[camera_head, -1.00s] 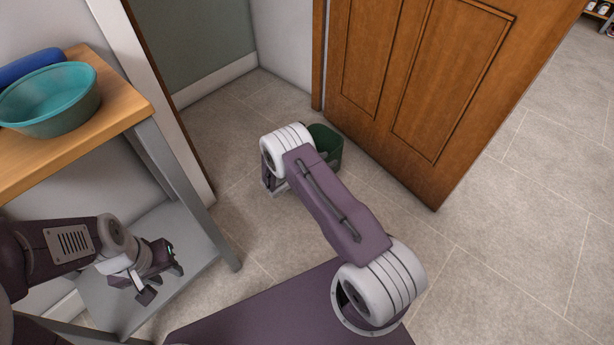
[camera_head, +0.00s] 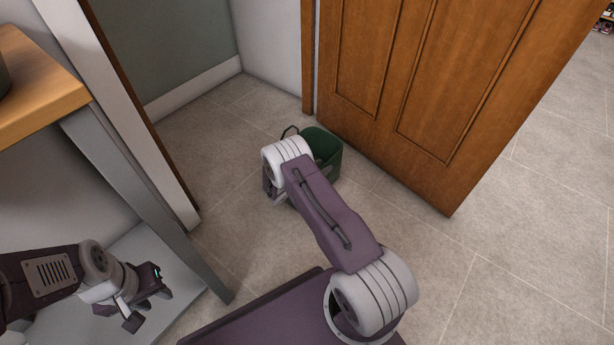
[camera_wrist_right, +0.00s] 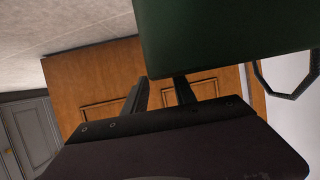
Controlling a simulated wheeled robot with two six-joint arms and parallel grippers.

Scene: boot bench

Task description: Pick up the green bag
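The green bag (camera_head: 324,146) stands open-topped on the floor beside the wooden door, partly hidden behind my right arm. A dark handle loop (camera_head: 290,131) shows at its far left side. My right gripper (camera_head: 272,195) is down beside the bag, mostly hidden by its own wrist. In the right wrist view the bag (camera_wrist_right: 225,38) fills the upper right, with its handle (camera_wrist_right: 288,92) at the right. The right fingers (camera_wrist_right: 161,92) are apart, with one fingertip hidden by the bag. My left gripper (camera_head: 148,306) is open and empty over the grey lower shelf, far from the bag.
The wooden door (camera_head: 430,90) stands close behind and right of the bag. The bench (camera_head: 45,95), with a wooden top and grey leg, is at the left. The tiled floor (camera_head: 530,230) is clear at the right and between the bench and the bag.

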